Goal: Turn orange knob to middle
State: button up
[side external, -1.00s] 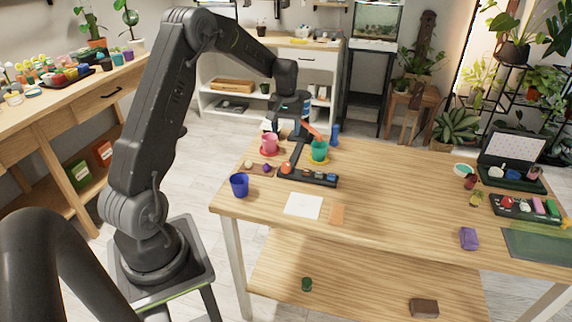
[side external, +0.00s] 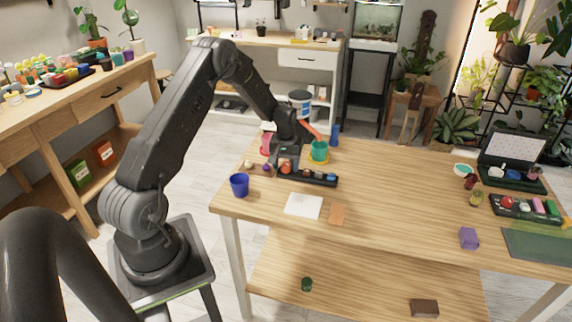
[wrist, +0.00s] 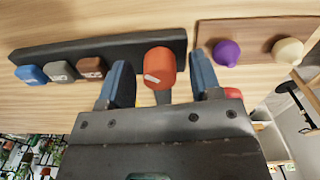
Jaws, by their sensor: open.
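The orange knob (wrist: 160,67) sits at one end of a black control strip (wrist: 120,47) in the wrist view. A pale mark shows on its side. In the side view the orange knob (side external: 285,166) is at the left end of the strip (side external: 322,180). My gripper (wrist: 165,85) is open, with one blue-grey finger on each side of the orange knob and small gaps showing. In the side view my gripper (side external: 285,155) is low over the table's left part, just behind the knob.
Brown, grey and blue knobs (wrist: 60,71) share the strip. A wooden board with a purple knob (wrist: 227,52) and a cream knob (wrist: 287,50) is close beside my gripper. A green cup (side external: 318,150), pink cup (side external: 266,145) and blue cup (side external: 239,184) stand nearby.

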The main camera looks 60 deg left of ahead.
jog(key=c, duration=0.9)
jog(key=shift+c, duration=0.2)
jog(key=m, duration=0.4)
jog(key=shift+m, duration=0.4)
jog(key=m, duration=0.4)
jog(key=shift+m, duration=0.4)
